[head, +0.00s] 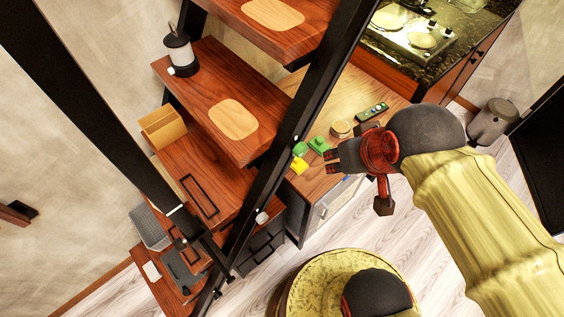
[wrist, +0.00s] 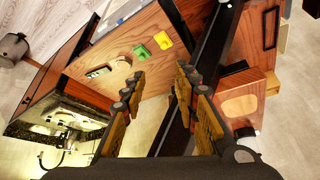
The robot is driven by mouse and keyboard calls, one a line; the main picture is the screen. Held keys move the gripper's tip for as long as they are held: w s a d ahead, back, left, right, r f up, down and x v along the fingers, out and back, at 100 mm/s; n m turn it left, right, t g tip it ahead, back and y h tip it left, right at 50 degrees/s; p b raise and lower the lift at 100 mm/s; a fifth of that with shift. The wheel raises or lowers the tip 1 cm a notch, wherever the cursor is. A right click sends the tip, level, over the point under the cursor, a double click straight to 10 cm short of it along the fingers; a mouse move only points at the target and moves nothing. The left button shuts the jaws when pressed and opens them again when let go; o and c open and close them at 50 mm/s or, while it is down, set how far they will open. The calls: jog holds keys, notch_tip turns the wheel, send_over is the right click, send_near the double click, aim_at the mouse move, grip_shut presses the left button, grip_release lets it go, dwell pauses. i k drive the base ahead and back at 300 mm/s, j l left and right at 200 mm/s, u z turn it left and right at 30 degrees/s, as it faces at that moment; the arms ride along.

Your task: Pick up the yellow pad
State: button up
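The yellow pad (head: 299,165) is small and lies on the wooden cabinet top, near its edge, beside a dark stair beam. It also shows in the wrist view (wrist: 163,40), beyond my fingertips and between their directions. My gripper (head: 331,161) is to the right of the pad in the head view. In the wrist view my gripper (wrist: 160,74) has its two fingers spread, with nothing between them. I cannot tell its exact height above the top.
A round container (head: 340,128) and a dark remote-like object (head: 372,111) stand farther back on the cabinet top (head: 345,100). The black slanted stair beam (head: 318,88) and wooden treads (head: 207,90) crowd the left side. A grey bin (head: 492,121) stands on the floor at right.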

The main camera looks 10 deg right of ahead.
aim_at(298, 166)
jog(key=i+l+u, duration=0.15)
jog(key=l, duration=0.4)
jog(key=i+l+u, duration=0.15)
jog(key=l, duration=0.35)
jog(key=i+l+u, duration=0.15)
jog(key=l, duration=0.45)
jog(key=i+l+u, duration=0.15)
jog(key=l, duration=0.4)
jog(key=j, duration=0.2)
jog(key=k+z, duration=0.05)
